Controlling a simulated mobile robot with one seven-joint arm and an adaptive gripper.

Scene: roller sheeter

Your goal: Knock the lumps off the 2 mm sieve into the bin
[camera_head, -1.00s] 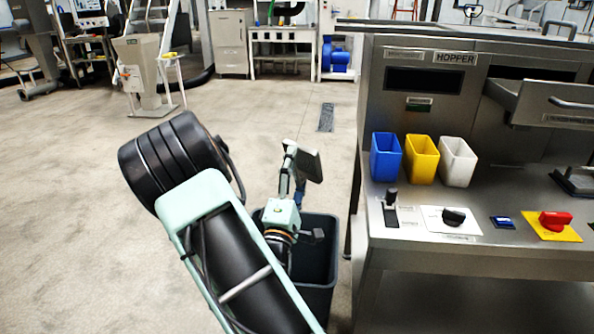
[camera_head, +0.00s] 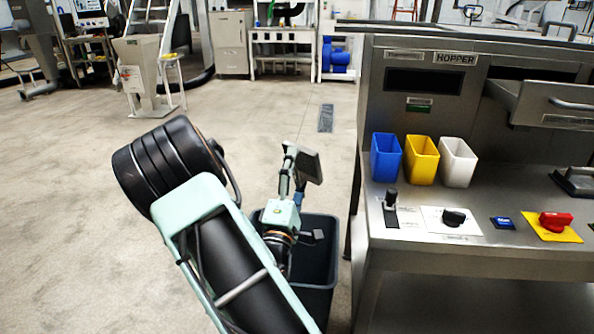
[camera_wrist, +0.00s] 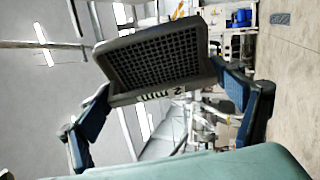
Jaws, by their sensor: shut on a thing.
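The sieve (camera_head: 309,167) is a small dark grey tray with a mesh floor. It is tipped steeply, nearly on edge, above the bin. My gripper (camera_head: 294,178) is shut on it. In the wrist view the sieve (camera_wrist: 165,62) sits between my two blue-padded fingers, and its dark mesh faces the camera. No lumps show on the visible mesh face; the other face is hidden. The dark grey bin (camera_head: 318,300) stands on the floor below my gripper. My arm hides part of it, and its contents are not visible.
The steel machine bench (camera_head: 400,255) stands just right of the bin. It carries blue (camera_head: 385,157), yellow (camera_head: 422,160) and white (camera_head: 457,162) cups, a black lever (camera_head: 391,205) and a red knob (camera_head: 555,221). The floor to the left is open.

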